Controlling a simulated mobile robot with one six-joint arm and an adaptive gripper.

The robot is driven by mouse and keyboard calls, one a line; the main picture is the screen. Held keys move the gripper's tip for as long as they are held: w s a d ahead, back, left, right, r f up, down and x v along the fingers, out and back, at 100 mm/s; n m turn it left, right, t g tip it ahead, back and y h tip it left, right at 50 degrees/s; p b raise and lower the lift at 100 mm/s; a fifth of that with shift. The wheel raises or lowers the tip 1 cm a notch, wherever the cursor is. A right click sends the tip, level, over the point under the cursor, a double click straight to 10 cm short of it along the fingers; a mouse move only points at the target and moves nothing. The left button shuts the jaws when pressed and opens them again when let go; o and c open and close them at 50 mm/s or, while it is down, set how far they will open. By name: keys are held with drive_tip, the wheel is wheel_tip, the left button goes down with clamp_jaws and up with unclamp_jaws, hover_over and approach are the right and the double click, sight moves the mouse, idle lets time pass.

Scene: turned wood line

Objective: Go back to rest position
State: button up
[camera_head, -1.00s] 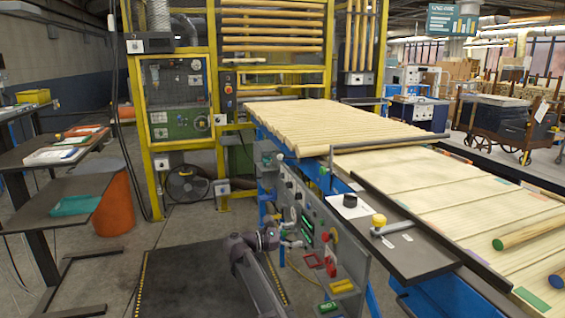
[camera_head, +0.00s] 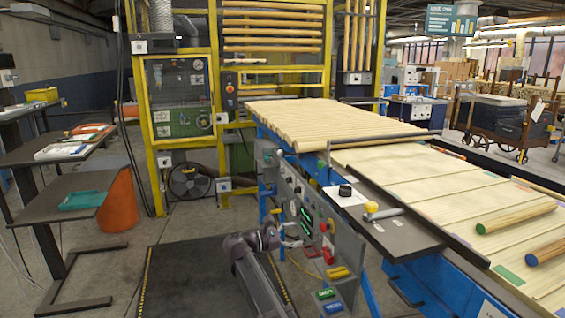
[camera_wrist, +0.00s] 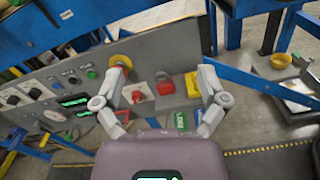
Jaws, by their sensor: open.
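My gripper (camera_wrist: 160,95) is open and empty in the wrist view, its two grey fingers spread apart in front of the control panel (camera_wrist: 70,88). Between the fingers I see a red control (camera_wrist: 164,86) on the panel, and a yellow one (camera_wrist: 192,85) beside it. In the head view my gripper (camera_head: 298,236) is small, at the front face of the panel (camera_head: 312,222). My arm comes up from the bottom of the picture. I cannot tell from the views whether a finger touches the panel.
The blue-framed conveyor (camera_head: 435,275) with wooden rods stands on the right. A yellow-framed machine cage (camera_head: 185,100) is behind. A dark shelf stand (camera_head: 70,197) and an orange bin (camera_head: 117,205) are on the left. The dark floor mat (camera_head: 190,275) is clear beside my arm.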

drive_tip(key=s+d+f+m+g+y+b, duration=0.2)
drive_tip(key=s+d+f+m+y, duration=0.15)
drive_tip(key=s+d+f, duration=0.35)
drive_tip(key=s+d+f+m+g+y+b, duration=0.25)
drive_tip(key=d+f+m, duration=0.2)
drive_tip(key=f, duration=0.35)
drive_tip(key=s+d+f+m+g+y+b, duration=0.15)
drive_tip(key=s+f+m+y+b, duration=0.45)
drive_tip(key=s+f+m+y, duration=0.7)
wheel_tip(320, 180, up, 31)
drive_tip(key=s+n+h+p, duration=0.1)
drive_tip(key=s+n+p, duration=0.1)
drive_tip(key=p, duration=3)
drive_tip(key=shift+d+h, duration=0.15)
drive_tip(key=shift+h, duration=0.25)
drive_tip(key=shift+s, duration=0.1)
